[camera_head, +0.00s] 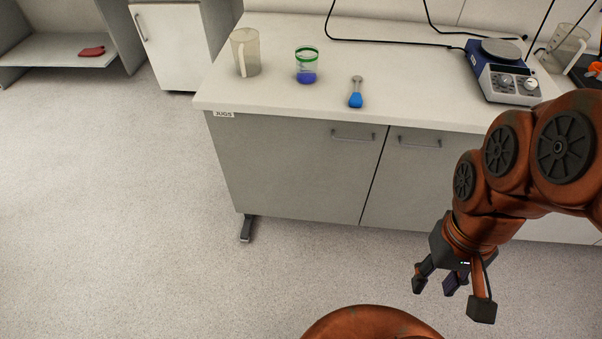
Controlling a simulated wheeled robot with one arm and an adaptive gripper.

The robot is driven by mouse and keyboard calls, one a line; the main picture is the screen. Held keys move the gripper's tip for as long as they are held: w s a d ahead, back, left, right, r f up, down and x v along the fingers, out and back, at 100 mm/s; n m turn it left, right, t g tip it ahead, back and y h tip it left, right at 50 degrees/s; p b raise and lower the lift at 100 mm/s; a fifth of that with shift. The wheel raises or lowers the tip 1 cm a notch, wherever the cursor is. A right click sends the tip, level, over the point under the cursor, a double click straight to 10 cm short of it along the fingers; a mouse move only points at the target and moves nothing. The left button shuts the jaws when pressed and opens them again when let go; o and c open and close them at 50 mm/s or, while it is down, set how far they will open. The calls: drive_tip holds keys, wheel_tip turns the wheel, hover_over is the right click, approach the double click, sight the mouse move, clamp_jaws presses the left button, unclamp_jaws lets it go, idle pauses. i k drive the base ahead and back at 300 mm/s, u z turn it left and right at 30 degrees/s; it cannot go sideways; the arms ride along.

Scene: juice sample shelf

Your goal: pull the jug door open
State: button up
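The jug door (290,168) is the grey cupboard front under the left part of the bench, below a small "JUGS" label (223,114). It stands shut, with a bar handle (353,137) near its upper right corner. My gripper (452,290) points down over the floor, right of the jug door and in front of the bench. It is well apart from the handle and touches nothing. Its fingers are spread and nothing shows between them.
A second door with a handle (419,142) adjoins on the right. A bench foot (247,229) stands at the lower left. The floor (130,220) is clear.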

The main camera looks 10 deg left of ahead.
sight(314, 169)
drive_tip(key=u, duration=0.15)
drive_tip(key=k, duration=0.45)
drive_tip(key=u, duration=1.5)
drive_tip(key=i, duration=0.5)
drive_tip(key=u, duration=0.05)
